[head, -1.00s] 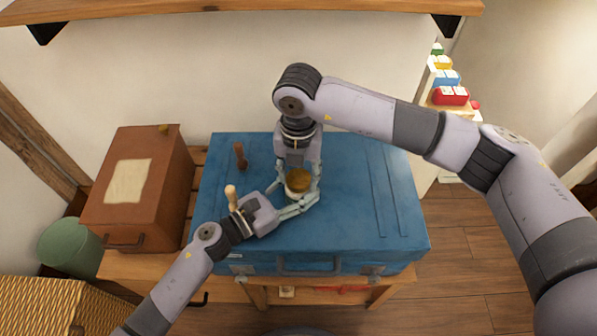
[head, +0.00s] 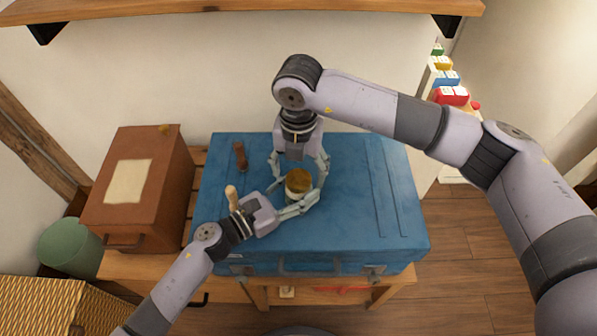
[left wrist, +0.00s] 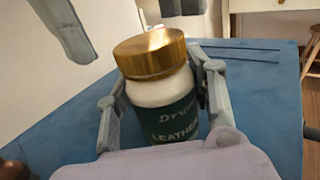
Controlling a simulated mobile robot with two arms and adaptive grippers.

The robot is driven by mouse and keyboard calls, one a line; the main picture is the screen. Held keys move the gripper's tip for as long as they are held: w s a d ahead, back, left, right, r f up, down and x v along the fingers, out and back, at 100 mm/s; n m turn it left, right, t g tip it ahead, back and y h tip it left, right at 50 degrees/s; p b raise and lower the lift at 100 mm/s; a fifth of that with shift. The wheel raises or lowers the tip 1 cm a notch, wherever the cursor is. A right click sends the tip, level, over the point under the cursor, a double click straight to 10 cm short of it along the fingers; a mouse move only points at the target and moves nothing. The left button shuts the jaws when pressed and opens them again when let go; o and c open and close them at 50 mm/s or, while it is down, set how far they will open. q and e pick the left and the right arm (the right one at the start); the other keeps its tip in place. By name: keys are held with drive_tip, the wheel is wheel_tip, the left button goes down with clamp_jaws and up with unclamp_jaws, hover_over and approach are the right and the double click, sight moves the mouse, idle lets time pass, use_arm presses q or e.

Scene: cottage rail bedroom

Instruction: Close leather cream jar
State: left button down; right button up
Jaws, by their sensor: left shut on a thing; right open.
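The leather cream jar (head: 297,191) stands upright on the blue trunk (head: 340,215). It is a white jar with a dark green label, and its gold lid (left wrist: 150,53) sits on top of the mouth. My left gripper (head: 301,203) is shut on the jar's body from the front left. In the left wrist view its fingers lie on both sides of the jar (left wrist: 168,110), below the lid. My right gripper (head: 299,172) points down over the jar from behind. Its fingers are spread open around the lid, apart from it. Whether the lid is fully seated cannot be told.
A brown box (head: 140,190) is at the left. A wooden shelf (head: 240,10) hangs above. The trunk's right side is clear.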

sight(288, 196)
wheel_tip(288, 196, up, 10)
drive_tip(key=shift+r, duration=0.25)
use_arm(q)
drive_tip(key=c, duration=0.6)
unclamp_jaws()
drive_tip(key=shift+c, duration=0.2)
drive_tip(key=v, duration=0.7)
drive_tip(key=shift+s+a, duration=0.15)
drive_tip(key=shift+s, duration=0.1)
use_arm(e)
drive_tip(key=shift+s, duration=0.1)
